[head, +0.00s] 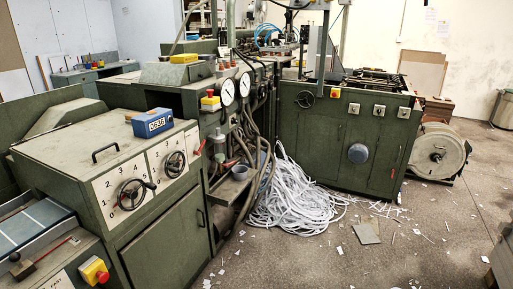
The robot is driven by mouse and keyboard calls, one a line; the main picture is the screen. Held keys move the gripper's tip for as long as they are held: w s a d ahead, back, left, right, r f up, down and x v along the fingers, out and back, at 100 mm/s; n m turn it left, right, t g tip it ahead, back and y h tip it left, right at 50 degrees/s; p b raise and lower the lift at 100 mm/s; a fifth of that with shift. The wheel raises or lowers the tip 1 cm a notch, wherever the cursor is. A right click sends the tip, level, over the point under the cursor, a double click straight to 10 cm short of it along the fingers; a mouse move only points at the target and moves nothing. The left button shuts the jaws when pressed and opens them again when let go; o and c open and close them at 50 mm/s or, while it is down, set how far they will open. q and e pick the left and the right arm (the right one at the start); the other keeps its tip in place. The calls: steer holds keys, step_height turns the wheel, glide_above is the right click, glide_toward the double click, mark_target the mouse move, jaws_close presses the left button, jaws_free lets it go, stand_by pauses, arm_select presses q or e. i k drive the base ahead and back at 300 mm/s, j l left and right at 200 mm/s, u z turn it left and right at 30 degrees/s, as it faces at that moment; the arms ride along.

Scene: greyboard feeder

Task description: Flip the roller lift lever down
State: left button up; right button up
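I cannot tell for sure which part is the roller lift lever. A small lever with a red handle (199,149) sticks up at an angle on the right end of the near green machine (160,250), beside the second handwheel. A dark knob (24,268) with a thin red rod rising to the right shows at the lower left, by the feed bed (30,225). Two handwheels (133,194) (175,164) sit on numbered white panels on the machine's front. Neither of my grippers is in view.
A blue box (152,122) marked 0636 sits on the machine top near a black handle (105,152). A red-and-yellow button box (94,270) is at the lower left. White paper strips (290,200) pile on the floor by another green machine (345,145). The floor at right is mostly open, with scraps.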

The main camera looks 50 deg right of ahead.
mark_target(198, 152)
steer(key=z, duration=1.05)
steer(key=i+l, duration=1)
steer(key=l, duration=0.25)
steer(key=i+l, duration=1)
steer(key=l, duration=0.2)
